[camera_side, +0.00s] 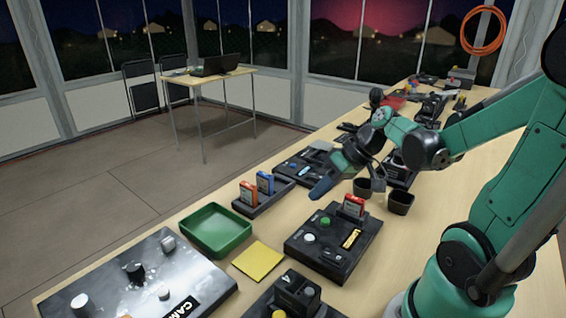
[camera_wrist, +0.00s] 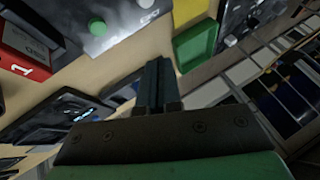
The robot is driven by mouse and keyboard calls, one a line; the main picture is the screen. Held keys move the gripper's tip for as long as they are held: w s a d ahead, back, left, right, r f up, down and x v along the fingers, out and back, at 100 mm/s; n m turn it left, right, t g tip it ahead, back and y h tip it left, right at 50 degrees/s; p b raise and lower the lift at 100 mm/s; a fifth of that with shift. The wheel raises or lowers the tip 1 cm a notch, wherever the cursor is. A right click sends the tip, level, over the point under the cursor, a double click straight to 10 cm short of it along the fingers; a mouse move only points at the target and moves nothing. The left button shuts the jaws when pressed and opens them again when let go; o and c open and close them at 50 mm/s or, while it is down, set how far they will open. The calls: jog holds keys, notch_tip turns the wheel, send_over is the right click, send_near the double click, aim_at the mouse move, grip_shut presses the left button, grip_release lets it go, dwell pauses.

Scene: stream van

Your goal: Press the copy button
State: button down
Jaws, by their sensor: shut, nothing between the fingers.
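A black box (camera_side: 318,254) on the table has a green button (camera_side: 325,221), a white button (camera_side: 310,237) and a red card (camera_side: 353,205) standing in a slot. A yellow label (camera_side: 351,239) lies on its top; I cannot read which button is the copy button. My gripper (camera_side: 317,193) is shut and empty, above and behind the box in the side view, apart from both buttons. In the wrist view the shut fingers (camera_wrist: 158,72) point past the box; the green button (camera_wrist: 97,27) and white button (camera_wrist: 146,3) show at the top.
A green tray (camera_side: 216,248) and a yellow note (camera_side: 258,261) lie left of the box. A card holder (camera_side: 262,205) with red and blue cards stands behind. Black cups (camera_side: 400,203) stand to the right. A silver panel (camera_side: 150,285) with knobs and another black box (camera_side: 290,300) are in front.

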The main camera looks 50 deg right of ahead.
jog(key=w+a+r+n+t+h, duration=0.1)
jog(key=a+r+n+h, duration=0.1)
jog(key=a, duration=0.7)
jog(key=shift+r+h, duration=0.85)
jog(key=shift+h, duration=0.15)
notch_tip(320, 180, up, 4)
jog(key=m+g, duration=0.7)
jog(key=m, duration=1.1)
send_over(325, 221)
jog(key=shift+d, duration=0.1)
jog(key=shift+f, duration=0.1)
notch_tip(325, 221, down, 14)
jog(key=shift+r, duration=0.1)
